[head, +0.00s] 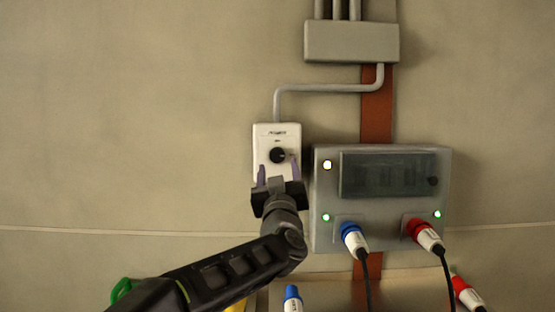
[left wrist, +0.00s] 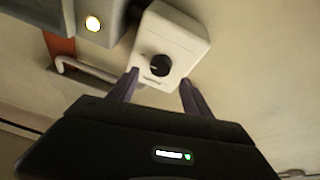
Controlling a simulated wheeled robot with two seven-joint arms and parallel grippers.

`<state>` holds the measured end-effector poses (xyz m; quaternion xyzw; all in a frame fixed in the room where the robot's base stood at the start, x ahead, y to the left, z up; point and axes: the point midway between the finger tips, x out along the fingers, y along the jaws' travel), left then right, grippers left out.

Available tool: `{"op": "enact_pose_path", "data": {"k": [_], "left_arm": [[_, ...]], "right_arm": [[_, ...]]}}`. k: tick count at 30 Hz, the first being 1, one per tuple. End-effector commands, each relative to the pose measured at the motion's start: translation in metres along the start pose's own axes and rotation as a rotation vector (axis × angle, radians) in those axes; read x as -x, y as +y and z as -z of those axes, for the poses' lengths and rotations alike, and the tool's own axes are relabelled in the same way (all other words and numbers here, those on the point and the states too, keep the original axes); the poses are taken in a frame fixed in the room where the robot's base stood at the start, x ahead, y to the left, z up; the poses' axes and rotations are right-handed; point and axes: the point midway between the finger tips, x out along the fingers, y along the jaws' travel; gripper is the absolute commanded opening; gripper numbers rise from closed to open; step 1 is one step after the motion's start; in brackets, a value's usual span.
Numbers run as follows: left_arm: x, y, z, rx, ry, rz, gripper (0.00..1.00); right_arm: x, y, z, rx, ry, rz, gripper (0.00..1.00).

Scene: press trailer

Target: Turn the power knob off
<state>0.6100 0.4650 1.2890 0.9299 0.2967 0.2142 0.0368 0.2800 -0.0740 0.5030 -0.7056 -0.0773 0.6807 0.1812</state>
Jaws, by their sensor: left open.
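The power knob (head: 278,155) is a round black dial on a white switch box (head: 263,134) fixed to the wall. In the left wrist view the knob (left wrist: 155,65) shows on the face of the white box (left wrist: 178,32). My left gripper (head: 278,170) is open, with its two purplish fingers just below the knob in the head view. In the left wrist view the fingers of the left gripper (left wrist: 158,78) stand apart with the knob beyond and between them; contact cannot be told. My right gripper is not in view.
A grey power panel (head: 380,235) with lit lamps stands right of the switch box, with a blue plug (head: 353,238) and a red plug (head: 424,235) in it. A grey junction box (head: 352,42) and pipe (head: 320,88) are above. The wall at left is bare.

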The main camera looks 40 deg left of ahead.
Motion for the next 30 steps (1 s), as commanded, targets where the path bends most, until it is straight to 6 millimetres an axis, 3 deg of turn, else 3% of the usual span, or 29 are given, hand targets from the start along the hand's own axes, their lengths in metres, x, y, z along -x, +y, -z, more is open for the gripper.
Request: {"op": "enact_pose_path", "data": {"k": [3, 9, 19, 30], "left_arm": [[-0.021, 0.000, 0.001, -0.002, -0.001, 0.002, 0.58], [-0.044, 0.000, 0.001, -0.001, -0.001, 0.001, 0.58], [-0.049, -0.001, -0.001, -0.001, -0.001, 0.001, 0.58], [-0.048, -0.001, 0.000, -0.001, -0.001, 0.001, 0.28]], "right_arm": [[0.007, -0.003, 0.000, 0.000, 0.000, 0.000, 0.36], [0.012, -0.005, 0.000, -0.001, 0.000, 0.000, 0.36], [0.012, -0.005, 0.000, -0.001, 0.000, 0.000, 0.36], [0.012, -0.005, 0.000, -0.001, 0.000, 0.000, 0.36]]}}
